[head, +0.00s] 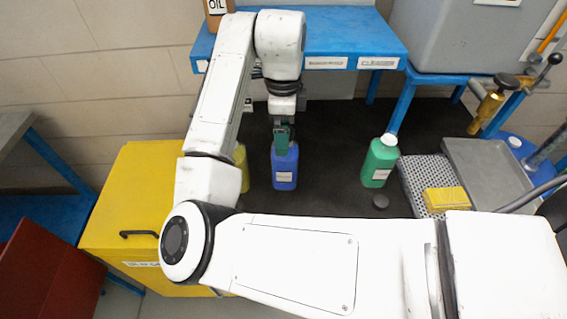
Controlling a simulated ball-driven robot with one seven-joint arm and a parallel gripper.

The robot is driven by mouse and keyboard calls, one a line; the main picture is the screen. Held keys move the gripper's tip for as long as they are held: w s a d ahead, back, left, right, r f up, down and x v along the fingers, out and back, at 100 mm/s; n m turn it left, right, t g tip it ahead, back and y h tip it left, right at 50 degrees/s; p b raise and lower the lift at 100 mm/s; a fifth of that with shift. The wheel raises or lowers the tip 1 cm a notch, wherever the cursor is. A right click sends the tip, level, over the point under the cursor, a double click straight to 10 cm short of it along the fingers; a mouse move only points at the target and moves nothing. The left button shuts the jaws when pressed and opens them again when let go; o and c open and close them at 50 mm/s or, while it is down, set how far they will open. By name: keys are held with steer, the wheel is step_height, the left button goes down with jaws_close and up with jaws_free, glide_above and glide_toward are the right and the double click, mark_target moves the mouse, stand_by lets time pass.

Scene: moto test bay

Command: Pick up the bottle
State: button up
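Several bottles are in the head view. A blue bottle (285,168) with a white label stands upright on the dark surface, below my gripper. My gripper (282,143) points down at its top, and its fingers overlap the bottle's neck and cap. I cannot tell whether they are open or shut on it. A green bottle (380,160) with a white cap stands to the right, apart from the gripper. A yellow bottle (241,168) is partly hidden behind my arm on the left. A brown bottle marked OIL (217,12) stands on the blue bench, cut off by the top edge.
The blue bench (340,42) is behind the bottles. A yellow cabinet (140,185) with a black handle stands left. A perforated tray (418,178) holding a yellow item (446,199) and a grey tray (485,165) lie right.

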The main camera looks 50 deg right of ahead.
mark_target(285, 161)
steer(key=f, duration=0.4)
steer(key=shift+d+f, duration=0.15)
steer(key=shift+d, duration=0.25)
steer(key=shift+f, duration=0.55)
steer(key=shift+c, duration=0.3)
jaws_close()
